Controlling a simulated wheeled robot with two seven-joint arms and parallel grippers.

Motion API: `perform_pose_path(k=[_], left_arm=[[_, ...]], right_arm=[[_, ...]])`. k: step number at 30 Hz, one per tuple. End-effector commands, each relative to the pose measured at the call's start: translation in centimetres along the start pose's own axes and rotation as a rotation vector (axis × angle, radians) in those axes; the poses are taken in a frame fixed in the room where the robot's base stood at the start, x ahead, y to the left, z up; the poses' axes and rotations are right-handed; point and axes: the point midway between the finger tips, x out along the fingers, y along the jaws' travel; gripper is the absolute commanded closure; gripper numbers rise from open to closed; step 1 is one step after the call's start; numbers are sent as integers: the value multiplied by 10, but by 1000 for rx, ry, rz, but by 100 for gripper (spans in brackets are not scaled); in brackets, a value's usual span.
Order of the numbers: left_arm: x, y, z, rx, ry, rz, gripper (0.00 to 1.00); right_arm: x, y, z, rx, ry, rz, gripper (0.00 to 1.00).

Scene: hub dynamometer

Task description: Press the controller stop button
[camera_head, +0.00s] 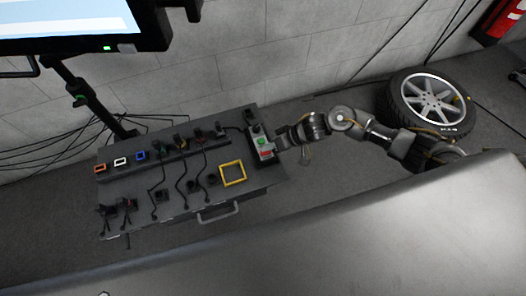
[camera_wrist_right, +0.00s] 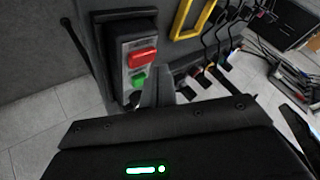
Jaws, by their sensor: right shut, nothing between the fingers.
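The controller (camera_head: 258,135) is a grey box at the right end of the panel, with a green button (camera_head: 262,142) and a red button (camera_head: 265,153) on its face. In the right wrist view the controller (camera_wrist_right: 122,49) shows large, with the red stop button (camera_wrist_right: 143,57) above the green button (camera_wrist_right: 138,80). My right gripper (camera_head: 281,143) is just right of the controller in the head view. In the wrist view its fingertips (camera_wrist_right: 160,74) are shut and empty, beside the green button and below the red one; I cannot tell whether they touch the box. My left gripper is not in view.
The grey panel (camera_head: 196,206) carries several dark connectors, cables, small coloured frames and a yellow square frame (camera_head: 233,184) left of the controller. A monitor (camera_head: 75,22) stands upper left. A wheel with tyre (camera_head: 397,112) lies right, beyond my right arm.

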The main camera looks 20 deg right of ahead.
Motion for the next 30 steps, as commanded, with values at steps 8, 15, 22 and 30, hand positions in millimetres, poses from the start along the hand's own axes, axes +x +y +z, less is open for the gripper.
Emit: perform_pose_path(k=[8,15,22,30], left_arm=[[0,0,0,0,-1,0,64],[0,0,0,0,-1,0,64],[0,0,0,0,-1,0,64],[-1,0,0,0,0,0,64]], right_arm=[[0,0,0,0,0,0,100],[0,0,0,0,0,0,100],[0,0,0,0,0,0,100],[6,4,4,1,0,-1,100]])
